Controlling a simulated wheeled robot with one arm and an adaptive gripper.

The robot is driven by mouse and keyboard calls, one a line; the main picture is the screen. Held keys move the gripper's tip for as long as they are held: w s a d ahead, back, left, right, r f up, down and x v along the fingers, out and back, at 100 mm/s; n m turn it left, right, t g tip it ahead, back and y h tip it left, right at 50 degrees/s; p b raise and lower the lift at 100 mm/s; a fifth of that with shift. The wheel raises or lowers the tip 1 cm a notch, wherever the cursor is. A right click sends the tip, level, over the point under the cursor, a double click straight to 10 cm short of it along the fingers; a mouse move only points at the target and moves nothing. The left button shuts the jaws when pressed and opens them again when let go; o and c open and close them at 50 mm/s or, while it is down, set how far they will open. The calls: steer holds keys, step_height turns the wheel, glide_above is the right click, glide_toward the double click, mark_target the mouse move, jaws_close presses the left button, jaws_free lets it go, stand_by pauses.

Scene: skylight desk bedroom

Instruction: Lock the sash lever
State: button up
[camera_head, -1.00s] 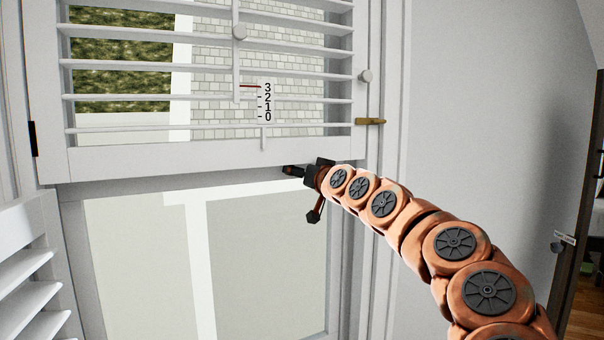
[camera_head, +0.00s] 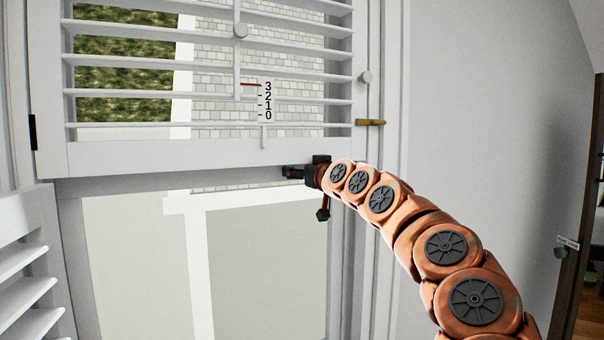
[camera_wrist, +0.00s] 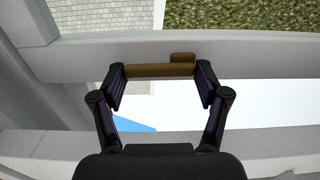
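In the wrist view, a brass-brown lever (camera_wrist: 160,70) lies lengthwise across the picture on a white sash rail (camera_wrist: 250,62), with a raised block at its right end. My gripper (camera_wrist: 161,84) is open, with one finger near each end of the lever. I cannot tell whether the fingers touch it. In the head view, my gripper (camera_head: 292,172) is just under the bottom rail of the louvered shutter (camera_head: 210,155). The lever at my gripper is not visible there.
A small brass latch (camera_head: 370,122) sits on the frame right of the shutter, with a round knob (camera_head: 365,77) above it. A numbered scale (camera_head: 266,102) hangs on the louvers. Another louvered panel (camera_head: 25,270) stands at lower left. A plain wall (camera_head: 480,130) is at right.

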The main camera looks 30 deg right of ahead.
steer(key=o, duration=0.4)
steer(key=shift+o, duration=0.2)
steer(key=s+a, duration=0.1)
steer(key=s, duration=1.1)
stand_by(0.6)
